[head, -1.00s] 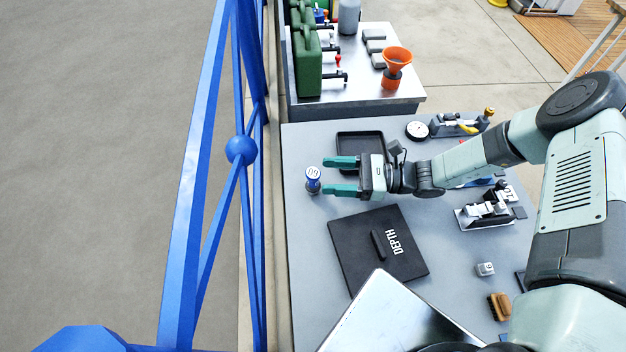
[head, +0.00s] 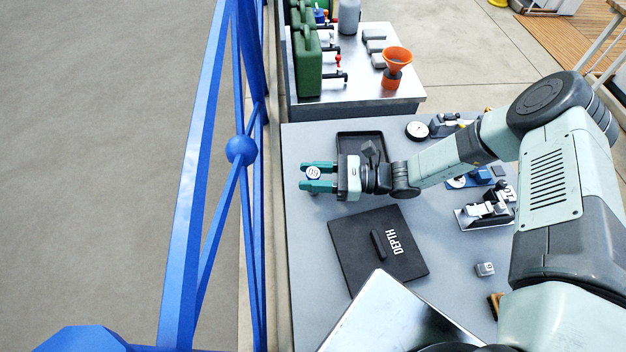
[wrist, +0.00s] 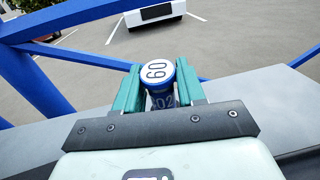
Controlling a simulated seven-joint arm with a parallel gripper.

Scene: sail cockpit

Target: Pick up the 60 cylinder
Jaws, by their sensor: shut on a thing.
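A black DEPTH board (head: 350,250) lies in front of my gripper, and a black tray (head: 360,136) lies behind it. A blue railing (head: 240,150) runs along the table's left side. A small grey cube (head: 485,269) and a metal device (head: 485,212) are at right.

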